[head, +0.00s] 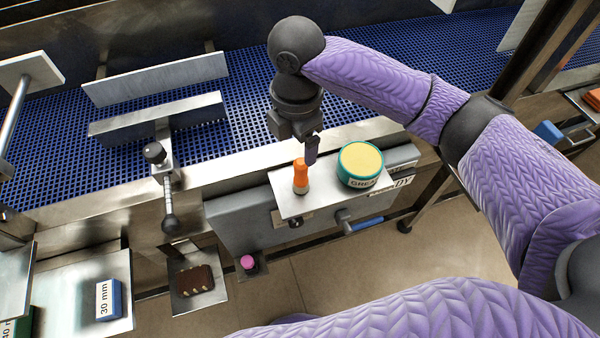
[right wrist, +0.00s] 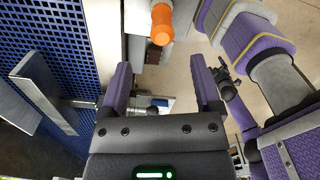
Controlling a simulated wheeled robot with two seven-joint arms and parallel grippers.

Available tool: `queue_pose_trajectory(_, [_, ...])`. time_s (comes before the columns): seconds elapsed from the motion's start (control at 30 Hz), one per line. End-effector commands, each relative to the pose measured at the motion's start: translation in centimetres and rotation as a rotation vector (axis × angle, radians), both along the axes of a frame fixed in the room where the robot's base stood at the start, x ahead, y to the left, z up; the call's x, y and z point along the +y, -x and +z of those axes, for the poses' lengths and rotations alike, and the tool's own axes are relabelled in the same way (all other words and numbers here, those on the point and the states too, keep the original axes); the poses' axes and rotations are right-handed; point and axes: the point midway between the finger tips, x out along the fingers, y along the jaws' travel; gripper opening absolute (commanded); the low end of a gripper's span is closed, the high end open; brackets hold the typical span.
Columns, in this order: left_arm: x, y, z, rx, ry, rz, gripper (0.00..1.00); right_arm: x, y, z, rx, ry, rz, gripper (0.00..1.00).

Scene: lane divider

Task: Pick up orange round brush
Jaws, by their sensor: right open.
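The orange round brush (head: 300,172) stands upright on a small metal shelf (head: 322,202) in front of the blue conveyor, left of a green tub. Its orange handle also shows in the right wrist view (right wrist: 161,28), at the top and roughly centred between the finger lines. My right gripper (head: 310,152) is just above and slightly right of the brush in the head view. In the right wrist view its two purple fingers (right wrist: 160,66) are spread apart with nothing between them. The brush is beyond the fingertips. My left gripper is out of view.
The green tub (head: 361,165) with a yellow top stands close right of the brush. A lane divider plate (head: 155,78) stands over the blue conveyor (head: 240,100). A brown brush (head: 194,281), a pink knob (head: 247,262) and a blue block (head: 108,300) are lower left.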

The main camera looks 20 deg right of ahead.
Motion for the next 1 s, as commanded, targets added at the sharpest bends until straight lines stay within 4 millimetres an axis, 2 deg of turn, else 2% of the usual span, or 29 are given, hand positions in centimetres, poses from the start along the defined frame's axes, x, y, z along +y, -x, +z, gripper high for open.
queue_pose_trajectory(0.4, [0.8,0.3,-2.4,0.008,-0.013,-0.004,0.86,-0.6,0.2,-8.6,0.002,0.0,-0.001,0.82])
queue_pose_trajectory(0.5, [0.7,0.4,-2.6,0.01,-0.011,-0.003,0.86,-0.6,0.2,-9.6,-0.001,0.0,-0.001,0.82])
queue_pose_trajectory(0.7, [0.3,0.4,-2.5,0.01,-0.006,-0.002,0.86,-0.6,0.2,-9.6,-0.004,-0.001,-0.001,0.82])
queue_pose_trajectory(0.73, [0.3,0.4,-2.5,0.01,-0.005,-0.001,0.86,-0.6,0.2,-9.6,-0.004,-0.001,-0.001,0.8])
queue_pose_trajectory(0.77, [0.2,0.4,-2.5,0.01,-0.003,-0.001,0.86,-0.6,0.2,-9.6,-0.004,-0.001,-0.001,0.73])
queue_pose_trajectory(1.0, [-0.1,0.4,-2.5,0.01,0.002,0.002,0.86,-0.6,0.2,-9.6,-0.004,-0.001,-0.001,0.22])
